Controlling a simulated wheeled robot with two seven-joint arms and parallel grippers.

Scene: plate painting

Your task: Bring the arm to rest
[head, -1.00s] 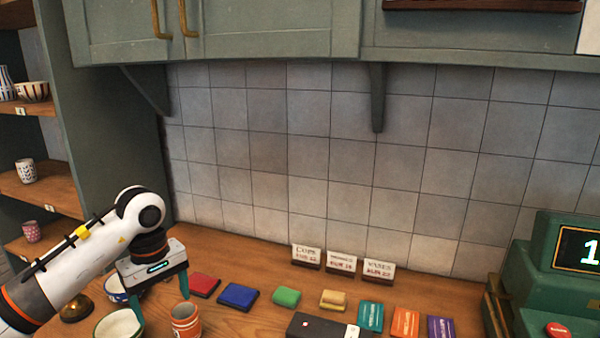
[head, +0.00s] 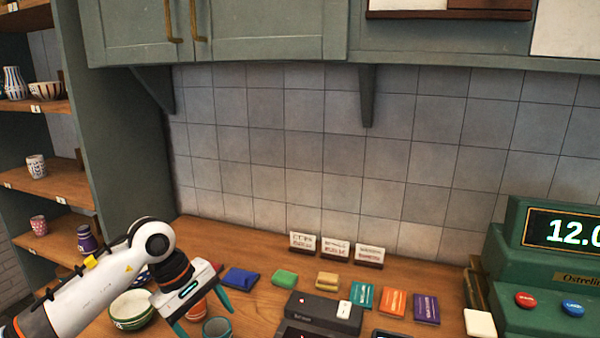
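My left arm comes in from the lower left, and its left gripper (head: 203,312) is over the left part of the wooden counter (head: 262,318). Its two teal fingers are spread apart with nothing seen held between them. An orange cup (head: 198,309) shows partly behind the gripper, between the fingers in the picture. A teal-grey cup (head: 217,328) is just right of it, cut by the bottom edge. A green-and-white bowl (head: 131,309) is left of the gripper. My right gripper is not in view.
Blue (head: 240,277), green (head: 285,277) and yellow (head: 327,280) pads lie right of the gripper. Behind them stand small sign cards (head: 335,249). A dark card device (head: 318,311), coloured packets (head: 394,301) and a green cash register (head: 550,285) are farther right. Shelves (head: 50,240) stand left.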

